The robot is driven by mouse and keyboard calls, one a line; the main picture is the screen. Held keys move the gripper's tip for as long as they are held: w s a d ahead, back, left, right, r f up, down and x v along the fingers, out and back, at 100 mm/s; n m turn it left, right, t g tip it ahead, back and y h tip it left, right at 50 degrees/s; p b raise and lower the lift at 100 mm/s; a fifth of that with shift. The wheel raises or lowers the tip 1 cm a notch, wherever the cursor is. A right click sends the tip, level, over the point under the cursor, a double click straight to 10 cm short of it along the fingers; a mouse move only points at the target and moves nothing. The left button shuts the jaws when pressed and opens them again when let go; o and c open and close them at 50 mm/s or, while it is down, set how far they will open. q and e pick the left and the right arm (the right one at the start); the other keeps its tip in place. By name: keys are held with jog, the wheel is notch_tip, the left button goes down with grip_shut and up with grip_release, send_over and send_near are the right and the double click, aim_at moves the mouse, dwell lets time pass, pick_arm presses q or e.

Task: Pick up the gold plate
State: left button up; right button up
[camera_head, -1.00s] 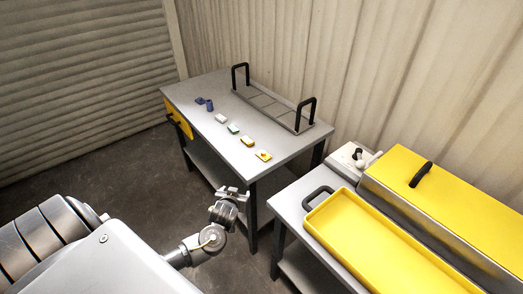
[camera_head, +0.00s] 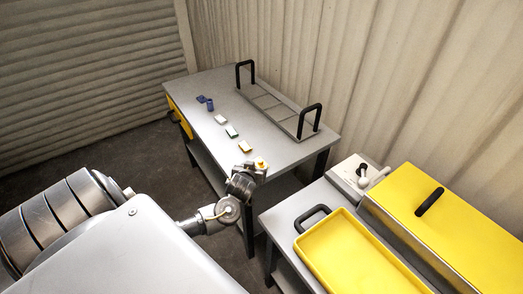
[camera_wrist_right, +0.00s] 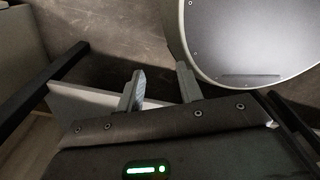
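A row of small plates lies on the grey table in the head view. I cannot tell for sure which is the gold one. My left gripper (camera_head: 257,168) is right at the nearest plate and partly hides it; whether its fingers are open or touch the plate is unclear. My right gripper (camera_wrist_right: 161,88) shows in the right wrist view, open and empty, with its two fingers apart above the floor.
A rack with black handles (camera_head: 278,108) stands behind. A yellow tray (camera_head: 352,258) and yellow-lidded tank (camera_head: 408,190) are at the right.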

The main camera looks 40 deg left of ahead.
aim_at(258, 161)
pick_arm(q)
jog(key=x, duration=0.3)
jog(key=shift+f, duration=0.1)
jog(key=shift+w, duration=0.1)
jog(key=shift+w+a+p, duration=0.1)
jog(key=shift+w+p, duration=0.2)
jog(key=shift+w, duration=0.05)
jog(key=x, duration=0.4)
jog(key=shift+f+p, duration=0.25)
jog(key=shift+p, duration=0.05)
pick_arm(e)
jog(key=shift+w+a+r, duration=0.4)
jog(key=shift+w+r, duration=0.25)
jog(key=shift+w, duration=0.05)
